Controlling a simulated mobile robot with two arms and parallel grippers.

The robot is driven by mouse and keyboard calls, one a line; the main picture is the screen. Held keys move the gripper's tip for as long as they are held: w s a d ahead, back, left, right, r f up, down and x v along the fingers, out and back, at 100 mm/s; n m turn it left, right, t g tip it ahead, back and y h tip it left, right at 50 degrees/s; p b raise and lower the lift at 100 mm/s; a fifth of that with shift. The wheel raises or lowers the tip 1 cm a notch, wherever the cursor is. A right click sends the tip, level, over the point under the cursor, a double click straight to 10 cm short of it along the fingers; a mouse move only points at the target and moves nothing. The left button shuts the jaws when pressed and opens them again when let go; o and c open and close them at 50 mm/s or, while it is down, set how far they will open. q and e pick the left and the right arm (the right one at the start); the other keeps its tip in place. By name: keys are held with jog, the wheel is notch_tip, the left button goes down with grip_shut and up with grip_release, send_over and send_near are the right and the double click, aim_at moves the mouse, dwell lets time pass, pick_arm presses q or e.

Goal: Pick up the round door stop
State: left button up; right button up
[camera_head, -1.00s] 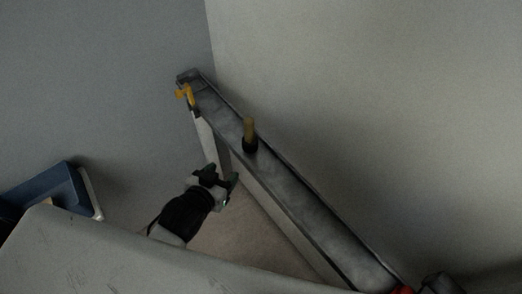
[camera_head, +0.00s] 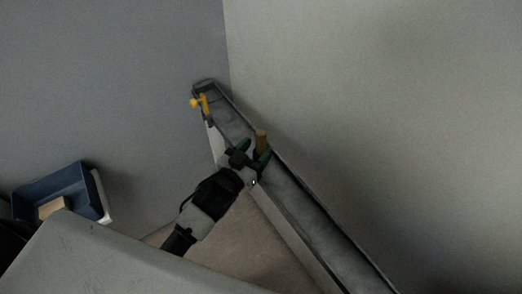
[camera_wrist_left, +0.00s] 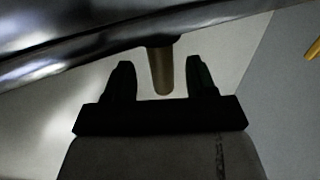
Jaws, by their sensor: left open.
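The round door stop (camera_head: 262,139) is a small upright tan cylinder on the long narrow grey shelf (camera_head: 318,226). Its dark lower end is hidden behind my gripper in the head view. In the left wrist view the door stop (camera_wrist_left: 161,72) shows between the two fingers, with clear space on both sides. My right gripper is not in view.
A yellow-handled tool or clamp (camera_head: 201,104) sits near the shelf's far end. A grey wall (camera_head: 390,110) rises close behind the shelf. A blue bin (camera_head: 57,186) with a tan block stands at the left, beside a pale grey surface (camera_head: 100,262) in front.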

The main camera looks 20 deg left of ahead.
aim_at(265, 138)
pick_arm(q)
jog(key=x, duration=0.4)
jog(key=shift+w, duration=0.35)
grip_shut()
jog(key=shift+r, duration=0.1)
